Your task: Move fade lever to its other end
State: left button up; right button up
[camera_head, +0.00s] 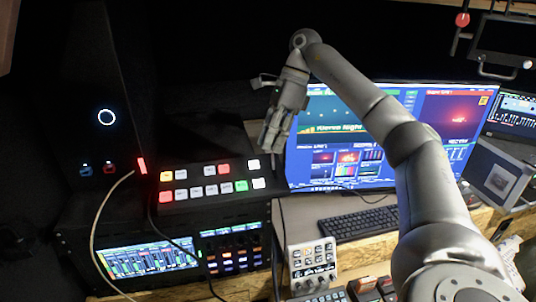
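I cannot make out the fade lever for certain. A button panel (211,181) with rows of white, red, green and amber lit keys stands left of the middle. My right gripper (273,140) hangs, fingers pointing down, just above and behind the panel's right end, in front of the monitor's left edge. It appears apart from the panel, and no held thing shows. Its fingers look close together, but their gap is not clear. The gripper and forearm hide part of the monitor. My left gripper is not in view.
A wide lit monitor (345,176) stands behind a black keyboard (360,223). A small light-coloured control box (312,266) is at the front. A rack screen (148,257) and a lit control unit (232,250) sit below the panel. A pale cable (97,225) hangs at left.

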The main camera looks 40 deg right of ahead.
aim_at(273, 159)
jog(key=shift+p+x, duration=0.3)
jog(key=shift+x, duration=1.2)
jog(key=shift+s, duration=0.1)
grip_shut()
